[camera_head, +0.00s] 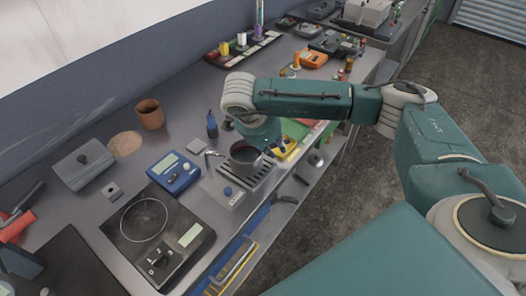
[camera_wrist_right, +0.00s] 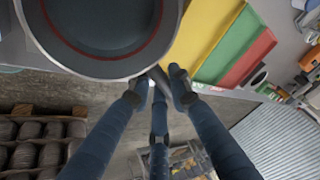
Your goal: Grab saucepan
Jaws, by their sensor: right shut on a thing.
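The saucepan (camera_head: 244,153) is a grey, round pan that stands at or just above a grated metal unit (camera_head: 262,177) near the bench's front edge. From above, in the right wrist view, the saucepan (camera_wrist_right: 105,28) shows a dark inside with a red ring and nothing in it. My right gripper (camera_head: 274,146) is at the pan's right side. In the right wrist view my right gripper (camera_wrist_right: 159,88) has its blue fingers closed around the pan's short handle (camera_wrist_right: 158,77). I cannot tell whether the pan is lifted. My left gripper is not in view.
A black hotplate (camera_head: 190,255), a blue meter (camera_head: 172,172) and a grey box (camera_head: 82,164) stand to the left on the bench. A brown pot (camera_head: 150,114) is behind. Yellow, green and red trays (camera_wrist_right: 222,42) lie right beside the pan.

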